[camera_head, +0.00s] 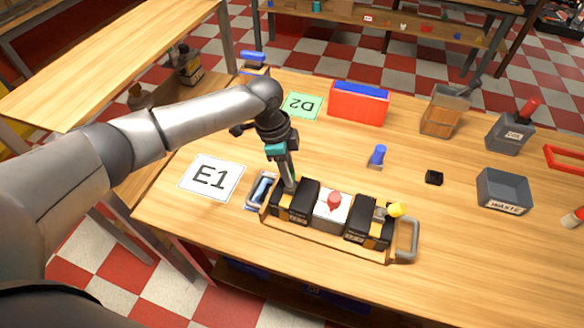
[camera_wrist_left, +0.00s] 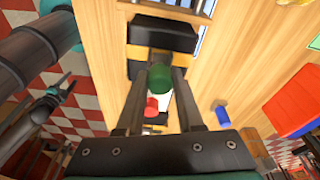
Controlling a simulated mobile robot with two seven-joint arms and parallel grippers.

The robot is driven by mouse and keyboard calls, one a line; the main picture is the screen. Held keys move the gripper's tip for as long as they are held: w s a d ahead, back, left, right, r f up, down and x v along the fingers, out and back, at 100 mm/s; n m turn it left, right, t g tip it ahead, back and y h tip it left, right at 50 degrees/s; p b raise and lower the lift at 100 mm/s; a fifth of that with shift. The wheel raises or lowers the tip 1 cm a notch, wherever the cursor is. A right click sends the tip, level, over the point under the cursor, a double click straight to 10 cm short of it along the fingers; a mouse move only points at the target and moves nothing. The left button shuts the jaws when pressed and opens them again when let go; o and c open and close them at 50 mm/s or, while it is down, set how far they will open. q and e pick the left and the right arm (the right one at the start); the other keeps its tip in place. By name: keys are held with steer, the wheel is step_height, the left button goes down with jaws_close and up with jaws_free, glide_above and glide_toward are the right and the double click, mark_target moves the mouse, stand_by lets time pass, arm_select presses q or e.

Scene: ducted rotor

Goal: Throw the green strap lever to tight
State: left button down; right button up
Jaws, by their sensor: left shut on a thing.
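My left gripper (camera_head: 289,186) reaches down onto the left end of a carrier on the table. In the left wrist view a green knob (camera_wrist_left: 160,78), which looks like the end of the green strap lever, sits between its fingers (camera_wrist_left: 162,82), and the gripper is shut on it. The gripper hides the lever in the head view. The carrier (camera_head: 325,233) has a grey handle at each end and holds black blocks (camera_head: 369,216) and a white block with a red knob (camera_head: 334,198). A yellow knob (camera_head: 396,209) is at its right end.
A card marked E1 (camera_head: 212,178) lies left of the carrier. Behind it stand a blue peg (camera_head: 377,156), a small black block (camera_head: 433,178), a grey waste bin (camera_head: 503,190) and a red-and-blue box (camera_head: 358,104). A green D2 card (camera_head: 302,106) lies farther back.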

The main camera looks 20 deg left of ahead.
arm_select(q)
steer(key=shift+a+f+h+b, duration=0.2)
steer(key=shift+a+h+b, duration=0.25)
steer(key=shift+h, duration=0.45)
steer(key=h+b, duration=0.1)
steer(key=a+h+b, duration=0.1)
steer(key=b, duration=0.1)
steer(key=shift+w+a+f+h, duration=0.15)
steer(key=shift+a+f+h, duration=0.05)
steer(key=shift+f+h, duration=0.2)
steer(key=shift+a+h+b, duration=0.3)
steer(key=shift+h+b, duration=0.5)
steer(key=shift+b, duration=0.4)
steer(key=shift+r, duration=0.1)
steer(key=c, duration=0.5)
jaws_free()
steer(key=shift+c, duration=0.2)
steer(key=v, duration=1.5)
steer(key=shift+w, duration=0.25)
